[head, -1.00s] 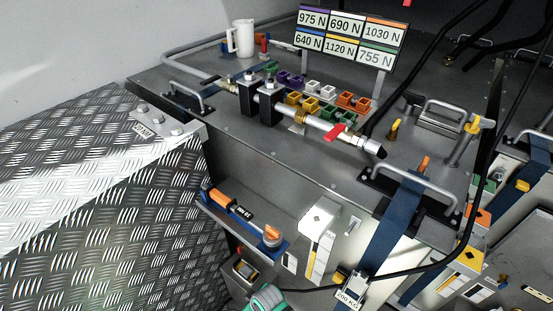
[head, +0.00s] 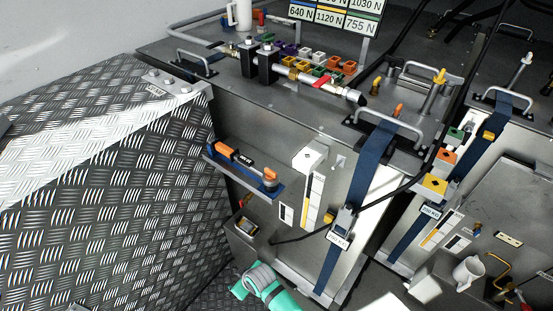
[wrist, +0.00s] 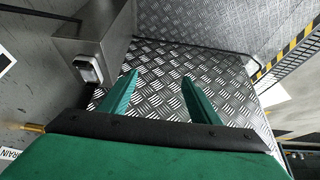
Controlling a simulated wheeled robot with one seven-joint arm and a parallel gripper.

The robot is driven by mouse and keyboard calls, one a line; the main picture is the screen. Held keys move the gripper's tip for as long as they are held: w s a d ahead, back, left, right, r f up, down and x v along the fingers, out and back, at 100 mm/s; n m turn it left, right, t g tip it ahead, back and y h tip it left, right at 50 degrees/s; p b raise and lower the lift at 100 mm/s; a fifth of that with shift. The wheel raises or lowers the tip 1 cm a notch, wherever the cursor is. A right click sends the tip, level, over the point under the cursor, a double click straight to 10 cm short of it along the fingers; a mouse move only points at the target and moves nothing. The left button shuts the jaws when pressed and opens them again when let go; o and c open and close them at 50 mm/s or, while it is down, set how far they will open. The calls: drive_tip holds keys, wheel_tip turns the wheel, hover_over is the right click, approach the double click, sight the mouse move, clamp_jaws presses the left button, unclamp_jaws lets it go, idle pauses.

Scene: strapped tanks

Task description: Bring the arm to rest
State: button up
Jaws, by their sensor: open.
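My gripper (wrist: 160,100) shows in the wrist view with its two green fingers spread apart and nothing between them. Behind the fingers is bare diamond-plate metal. In the head view my green and grey arm (head: 266,284) shows at the bottom, below the front of the strapped tank (head: 268,130). The fingertips cannot be made out there.
A grey box (wrist: 98,32) with a white-framed fitting is close to the left finger in the wrist view. In the head view a blue shelf (head: 240,176) juts from the tank front, left of a blue strap (head: 368,175). Diamond plating (head: 110,190) fills the left.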

drive_tip(key=w+a+r+m+t+y, duration=0.15)
drive_tip(key=w+a+r, duration=0.25)
drive_tip(key=a+r, duration=0.5)
drive_tip(key=w+a+r+t+y, duration=0.3)
drive_tip(key=w+a+r, duration=0.1)
drive_tip(key=a+r, duration=0.4)
drive_tip(key=a+r+m+t, duration=0.2)
drive_tip(key=r+m+t, duration=0.1)
drive_tip(key=r, duration=0.5)
drive_tip(key=a+r+m+t, duration=0.2)
drive_tip(key=r+m+t, duration=0.1)
drive_tip(key=r, duration=0.6)
drive_tip(key=s+d+f+m+t+h, duration=0.1)
drive_tip(key=s+d+f+m+h, duration=0.3)
drive_tip(key=s+d, duration=0.65)
drive_tip(key=s+d+f+m+t+h, duration=0.1)
drive_tip(key=s+d+f+m+h, duration=0.3)
drive_tip(key=s+d, duration=0.65)
drive_tip(key=s+d+r+n, duration=0.1)
drive_tip(key=s+d+n, duration=0.4)
drive_tip(key=s+d, duration=0.8)
drive_tip(key=shift+s+d+r+g+h, duration=0.2)
drive_tip(key=shift+s+r+g+h, duration=0.2)
drive_tip(key=shift+s, duration=0.35)
